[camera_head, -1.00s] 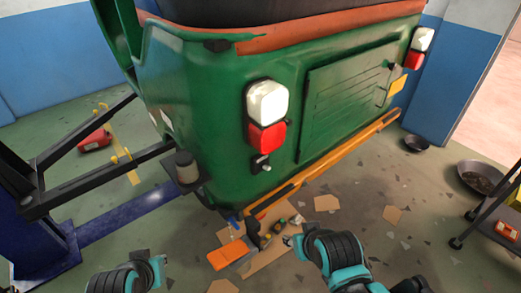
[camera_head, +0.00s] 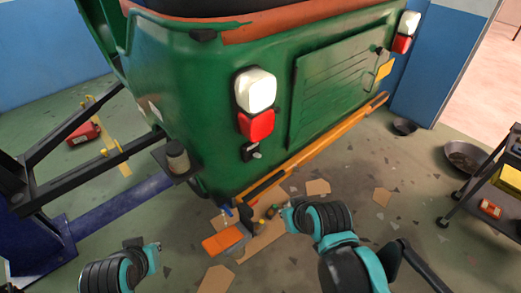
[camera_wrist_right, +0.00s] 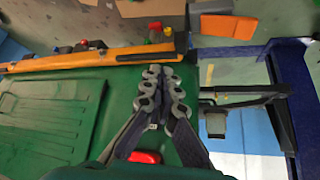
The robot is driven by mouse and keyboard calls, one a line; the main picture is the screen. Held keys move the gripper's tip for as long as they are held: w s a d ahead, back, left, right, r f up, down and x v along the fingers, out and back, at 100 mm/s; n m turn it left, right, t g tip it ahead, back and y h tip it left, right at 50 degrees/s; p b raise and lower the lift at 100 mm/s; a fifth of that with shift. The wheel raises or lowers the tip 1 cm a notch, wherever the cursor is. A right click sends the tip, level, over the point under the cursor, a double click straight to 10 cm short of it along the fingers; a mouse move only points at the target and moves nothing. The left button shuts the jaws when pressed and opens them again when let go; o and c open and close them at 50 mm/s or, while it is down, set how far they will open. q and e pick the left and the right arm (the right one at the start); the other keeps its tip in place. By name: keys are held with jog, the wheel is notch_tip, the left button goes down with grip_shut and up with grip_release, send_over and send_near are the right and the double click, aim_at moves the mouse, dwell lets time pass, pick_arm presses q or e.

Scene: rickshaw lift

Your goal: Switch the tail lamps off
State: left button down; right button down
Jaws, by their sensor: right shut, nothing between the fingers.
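The green rickshaw's rear (camera_head: 215,100) faces me. Its near tail lamp has a white upper lens (camera_head: 256,90) and a bright red lower lens (camera_head: 257,125). A small black switch with a pale lever (camera_head: 251,151) sits just below. The far tail lamp (camera_head: 402,43) shows red at the right corner. My right gripper (camera_head: 286,213) is low in front of the orange bumper, apart from the switch. In the right wrist view its fingers (camera_wrist_right: 157,72) are shut and empty, with a red lens (camera_wrist_right: 145,157) below. My left gripper (camera_head: 157,248) is lower left; its fingers are unclear.
The orange bumper (camera_head: 320,145) runs along the rickshaw's lower edge. A dark lift arm and a blue beam (camera_head: 125,207) stand at left. Cardboard pieces and an orange block (camera_head: 222,241) lie on the floor. A black cart (camera_head: 490,190) and dark pans (camera_head: 463,155) are at right.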

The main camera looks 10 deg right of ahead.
jog(key=w+r+n+y+p, duration=0.2)
jog(key=w+r+p, duration=0.25)
jog(key=w, duration=0.25)
jog(key=n+t+y+p, duration=0.2)
jog(key=n+p, duration=0.1)
jog(key=p, duration=0.2)
send_near(256, 155)
notch_tip(256, 155, up, 3)
jog(key=s+d, duration=0.2)
jog(key=shift+w+a+f, duration=0.1)
jog(key=shift+w+f, duration=0.05)
jog(key=shift+w, duration=0.1)
jog(key=b+x, duration=0.2)
jog(key=x, duration=0.8)
jog(key=shift+w+a, duration=0.1)
jog(key=shift+a, duration=0.05)
jog(key=shift+b, duration=0.4)
